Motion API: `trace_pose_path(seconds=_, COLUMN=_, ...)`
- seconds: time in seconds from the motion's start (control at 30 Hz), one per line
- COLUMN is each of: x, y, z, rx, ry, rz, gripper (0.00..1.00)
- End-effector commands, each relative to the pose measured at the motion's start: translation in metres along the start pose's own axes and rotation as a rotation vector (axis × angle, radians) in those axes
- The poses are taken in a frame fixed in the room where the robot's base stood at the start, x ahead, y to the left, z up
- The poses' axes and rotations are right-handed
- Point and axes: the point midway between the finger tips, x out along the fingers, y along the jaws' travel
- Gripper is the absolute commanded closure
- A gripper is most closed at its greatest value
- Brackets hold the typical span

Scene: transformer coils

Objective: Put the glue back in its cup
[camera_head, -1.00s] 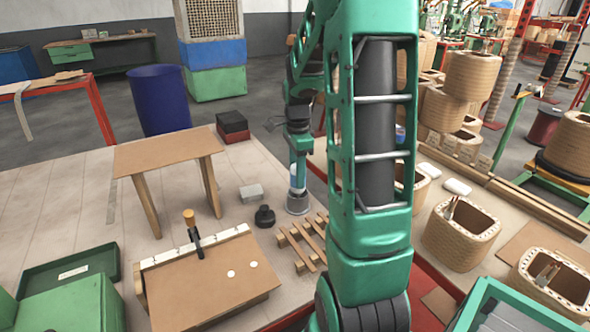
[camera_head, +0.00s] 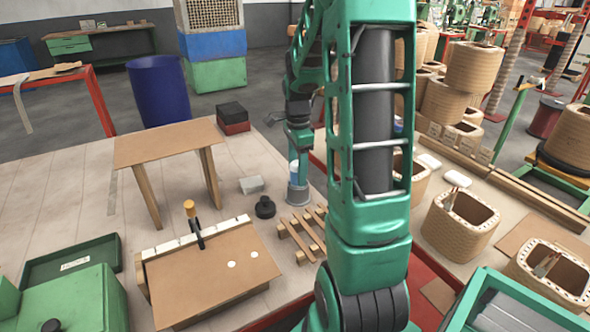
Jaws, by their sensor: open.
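The glue (camera_head: 294,171), a small white and light-blue bottle, stands in a grey cup (camera_head: 298,196) on the table, left of my arm. Its lower part is hidden inside the cup and it looks upright. My gripper (camera_head: 300,152) is open, just above and slightly to the right of the glue's top. The fingers are small and partly overlap the glue in this view, so I cannot tell whether they touch it.
A black round piece (camera_head: 265,208) and a grey block (camera_head: 251,184) lie left of the cup. A wooden slatted rack (camera_head: 302,238) lies in front. A small wooden stand (camera_head: 165,145) and a cardboard-topped box (camera_head: 215,270) are further left. Wound coils (camera_head: 461,228) stand on the right.

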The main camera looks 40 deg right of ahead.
Motion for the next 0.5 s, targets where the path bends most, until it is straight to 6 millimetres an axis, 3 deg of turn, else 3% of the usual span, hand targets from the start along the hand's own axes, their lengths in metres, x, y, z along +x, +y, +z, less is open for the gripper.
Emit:
trace_pose_path(seconds=0.17, x=-0.009, y=-0.001, z=0.0, rx=0.0, ry=0.0, rz=-0.002, gripper=0.42)
trace_pose_path(seconds=0.5, x=-0.069, y=-0.002, z=0.0, rx=0.0, ry=0.001, rz=-0.004, gripper=0.42)
